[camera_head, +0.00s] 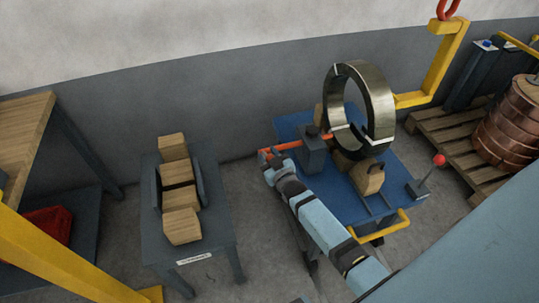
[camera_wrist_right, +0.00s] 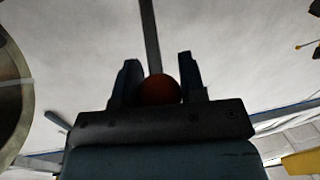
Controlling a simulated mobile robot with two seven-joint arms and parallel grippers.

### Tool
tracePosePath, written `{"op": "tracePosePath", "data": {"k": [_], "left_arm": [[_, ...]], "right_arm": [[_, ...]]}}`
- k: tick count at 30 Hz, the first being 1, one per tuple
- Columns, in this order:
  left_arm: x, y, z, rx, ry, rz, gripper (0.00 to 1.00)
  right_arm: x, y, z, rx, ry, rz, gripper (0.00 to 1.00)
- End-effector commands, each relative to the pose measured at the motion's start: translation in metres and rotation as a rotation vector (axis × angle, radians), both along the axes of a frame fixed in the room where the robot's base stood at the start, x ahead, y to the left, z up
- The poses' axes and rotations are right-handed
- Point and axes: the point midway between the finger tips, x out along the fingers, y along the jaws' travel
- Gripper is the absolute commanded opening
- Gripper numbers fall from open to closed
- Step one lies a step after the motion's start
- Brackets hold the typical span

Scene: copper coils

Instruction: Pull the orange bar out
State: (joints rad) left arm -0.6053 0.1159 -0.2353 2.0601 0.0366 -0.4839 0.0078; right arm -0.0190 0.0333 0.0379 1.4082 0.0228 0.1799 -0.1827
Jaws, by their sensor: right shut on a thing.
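The orange bar (camera_head: 288,146) lies level across the dark block (camera_head: 312,150) on the blue platform (camera_head: 381,207). Its left end sticks out past the block, and a short orange part shows on the block's right side. My right gripper (camera_head: 270,158) is at that left end. In the right wrist view the bar's round end (camera_wrist_right: 158,90) sits between the two fingers of my right gripper (camera_wrist_right: 158,85), which are shut on it. My left gripper is not in view.
A metal ring (camera_head: 376,95) stands on wooden chocks (camera_head: 368,178) just right of the block. A yellow hook arm (camera_head: 442,65) is behind it. A grey stand with wooden blocks (camera_head: 182,227) is at left, with bare floor between. A red-knobbed lever (camera_head: 438,160) is at right.

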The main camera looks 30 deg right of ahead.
Motion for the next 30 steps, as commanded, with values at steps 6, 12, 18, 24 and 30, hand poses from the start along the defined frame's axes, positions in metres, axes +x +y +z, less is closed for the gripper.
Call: {"op": "tracePosePath", "data": {"k": [6,12,18,24,30], "left_arm": [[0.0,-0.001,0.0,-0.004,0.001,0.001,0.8],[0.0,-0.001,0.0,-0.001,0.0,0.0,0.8],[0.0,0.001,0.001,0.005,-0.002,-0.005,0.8],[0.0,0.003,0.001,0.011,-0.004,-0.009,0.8],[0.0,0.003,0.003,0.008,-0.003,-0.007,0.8]], "right_arm": [[0.0,0.005,-0.001,0.002,0.001,0.004,0.0],[0.0,0.006,-0.001,0.004,0.001,0.006,0.0],[0.0,0.005,0.0,0.003,0.0,0.004,0.62],[0.0,0.004,0.0,0.002,0.0,0.003,0.62],[-0.021,0.004,-0.001,0.002,0.001,0.003,0.62]]}}
